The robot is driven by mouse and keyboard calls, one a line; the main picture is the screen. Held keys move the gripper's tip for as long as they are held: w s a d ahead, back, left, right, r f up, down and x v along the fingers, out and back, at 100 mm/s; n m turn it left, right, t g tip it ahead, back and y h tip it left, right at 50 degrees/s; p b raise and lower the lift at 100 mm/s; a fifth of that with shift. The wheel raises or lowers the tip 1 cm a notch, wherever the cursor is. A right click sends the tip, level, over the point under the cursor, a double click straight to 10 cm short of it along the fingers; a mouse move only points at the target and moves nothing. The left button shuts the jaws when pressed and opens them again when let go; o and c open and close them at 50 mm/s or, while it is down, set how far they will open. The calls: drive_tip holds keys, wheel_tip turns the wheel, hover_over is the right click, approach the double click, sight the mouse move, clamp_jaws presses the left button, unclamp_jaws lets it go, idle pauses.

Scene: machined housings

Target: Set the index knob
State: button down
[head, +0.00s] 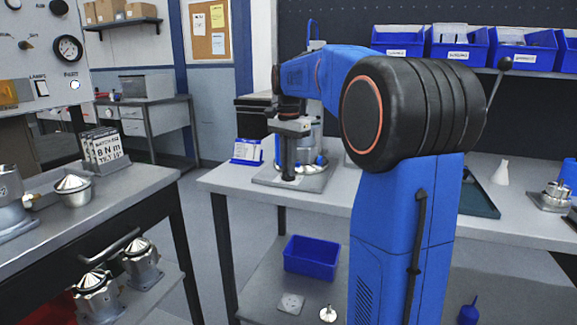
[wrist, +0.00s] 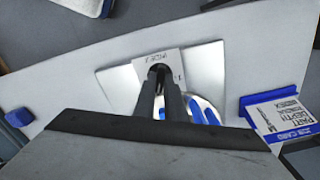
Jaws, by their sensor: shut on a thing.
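The index fixture stands on the grey workbench, with a flat metal base plate (head: 315,183) and a silver and blue body behind my arm. In the wrist view its index plate (wrist: 179,58) carries the letters INDEX and a mark 1. My gripper (wrist: 158,72) points down at this plate, with its two dark fingers close together. It is shut on the index knob, which the fingers mostly hide, so its setting cannot be read. In the head view my gripper (head: 288,174) reaches down at the front of the fixture.
A job card (wrist: 280,112) stands to the right of the fixture in the wrist view; the head view shows it to the left (head: 246,151). A blue bin (head: 311,257) sits on the lower shelf.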

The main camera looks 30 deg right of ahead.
drive_tip(key=c, duration=1.8)
unclamp_jaws()
drive_tip(key=shift+r, duration=0.15)
wheel_tip(320, 180, up, 17)
drive_tip(key=shift+r, duration=0.1)
drive_tip(key=shift+s+a, duration=0.1)
drive_tip(key=s+a+f+n+t, duration=0.1)
drive_tip(key=s+a+f+n, duration=0.4)
drive_tip(key=s+f, duration=0.5)
drive_tip(key=s+a+f+n+t, duration=0.2)
drive_tip(key=s+a+f+n, duration=0.3)
drive_tip(key=s+f, duration=0.5)
drive_tip(key=s+a+f+n+t, duration=0.1)
drive_tip(key=s+a+f+n, duration=0.4)
drive_tip(key=s+f, duration=0.6)
drive_tip(key=shift+a+f+t, duration=0.2)
drive_tip(key=shift+a+f, duration=0.05)
drive_tip(key=shift+f, duration=0.55)
drive_tip(key=shift+a+f+t, duration=0.2)
drive_tip(key=shift+f, duration=0.55)
